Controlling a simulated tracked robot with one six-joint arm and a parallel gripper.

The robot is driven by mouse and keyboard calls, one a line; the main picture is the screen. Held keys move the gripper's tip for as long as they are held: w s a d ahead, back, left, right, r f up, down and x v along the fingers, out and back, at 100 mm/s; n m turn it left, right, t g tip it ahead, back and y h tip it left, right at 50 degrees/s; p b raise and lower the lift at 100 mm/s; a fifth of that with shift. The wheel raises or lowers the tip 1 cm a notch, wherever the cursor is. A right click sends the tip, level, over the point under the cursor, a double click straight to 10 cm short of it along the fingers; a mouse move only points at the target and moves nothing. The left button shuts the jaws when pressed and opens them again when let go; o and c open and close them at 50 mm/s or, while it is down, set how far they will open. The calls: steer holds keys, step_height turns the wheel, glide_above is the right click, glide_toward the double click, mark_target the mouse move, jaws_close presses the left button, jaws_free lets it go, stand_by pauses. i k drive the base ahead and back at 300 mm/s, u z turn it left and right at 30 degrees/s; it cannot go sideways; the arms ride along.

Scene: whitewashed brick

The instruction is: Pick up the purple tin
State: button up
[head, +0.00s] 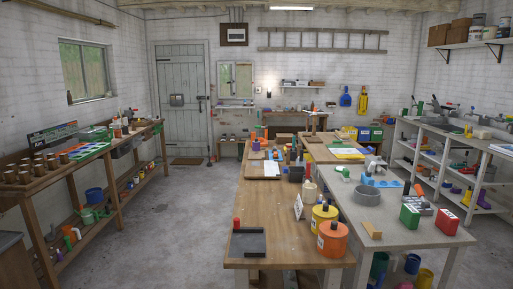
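I cannot make out a purple tin for certain in the head view. Two large tins stand at the near right end of the wooden bench: a yellow tin (324,218) and, in front of it, an orange tin (332,240). Small purple shapes show among the clutter farther back on the bench and on the right-hand shelves, too small to identify. My gripper is not in view.
The wooden bench (272,222) runs away from me, with a dark tray (248,242) at its near end. A grey bench (395,212) adjoins it on the right, with green and red boxes. A long shelf (75,172) lines the left wall. The concrete floor (185,220) between is clear.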

mark_target(255, 143)
steer(key=u, duration=1.25)
steer(key=i, duration=4.15)
steer(key=z, duration=0.05)
